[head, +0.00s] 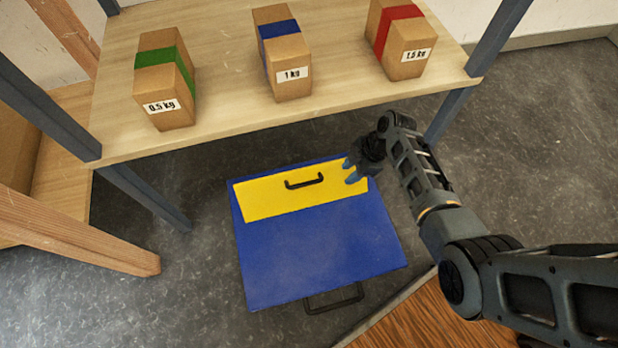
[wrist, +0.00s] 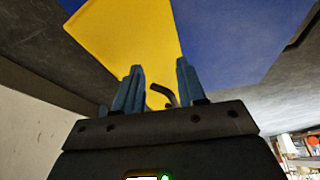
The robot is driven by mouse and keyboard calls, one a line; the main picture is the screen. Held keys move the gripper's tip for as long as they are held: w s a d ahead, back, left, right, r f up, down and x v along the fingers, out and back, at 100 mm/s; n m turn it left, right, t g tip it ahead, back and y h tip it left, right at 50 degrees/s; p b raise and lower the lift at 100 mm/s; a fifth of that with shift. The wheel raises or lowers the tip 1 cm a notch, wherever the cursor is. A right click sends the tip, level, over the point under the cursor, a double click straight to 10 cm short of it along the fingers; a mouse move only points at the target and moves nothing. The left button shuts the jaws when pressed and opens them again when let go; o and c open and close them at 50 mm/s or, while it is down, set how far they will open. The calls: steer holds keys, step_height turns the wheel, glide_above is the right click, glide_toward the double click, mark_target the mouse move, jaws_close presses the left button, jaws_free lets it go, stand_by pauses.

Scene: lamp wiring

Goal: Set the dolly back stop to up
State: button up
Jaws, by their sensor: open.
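The blue dolly (head: 320,258) sits on the grey floor below the shelf in the head view. Its yellow panel (head: 265,207), likely the back stop, appears to lie flat along the far edge. A black handle (head: 304,181) stands on the panel. My gripper (head: 350,170) is over the panel's right end, to the right of the handle, with its fingers apart and nothing between them visible in the head view. In the wrist view, the handle (wrist: 163,94) shows between and beyond the open fingers (wrist: 158,82); contact is not visible.
A wooden shelf (head: 215,118) overhangs the dolly's far side, with boxes marked 0.5 kg (head: 164,90), 1 kg (head: 283,55) and 1.5 kg (head: 398,42). Its grey legs (head: 145,197) flank the space. Another black handle (head: 335,299) is at the dolly's near edge. Floor is clear left of the dolly.

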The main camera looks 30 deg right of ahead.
mark_target(309, 183)
steer(key=shift+n+g, duration=0.3)
steer(key=shift+n, duration=0.5)
steer(key=w+a, duration=0.1)
steer(key=a, duration=0.2)
steer(key=w+a+b, duration=0.1)
steer(key=a, duration=0.3)
steer(key=w+a+b, duration=0.1)
steer(key=w+a, duration=0.1)
steer(key=a, duration=0.1)
steer(key=shift+a+r, duration=0.2)
steer(key=shift+r, duration=0.2)
steer(key=shift+a+f+b, duration=0.15)
steer(key=shift+f+b, duration=0.3)
steer(key=shift+f, duration=0.05)
steer(key=shift+c, duration=0.2)
jaws_close()
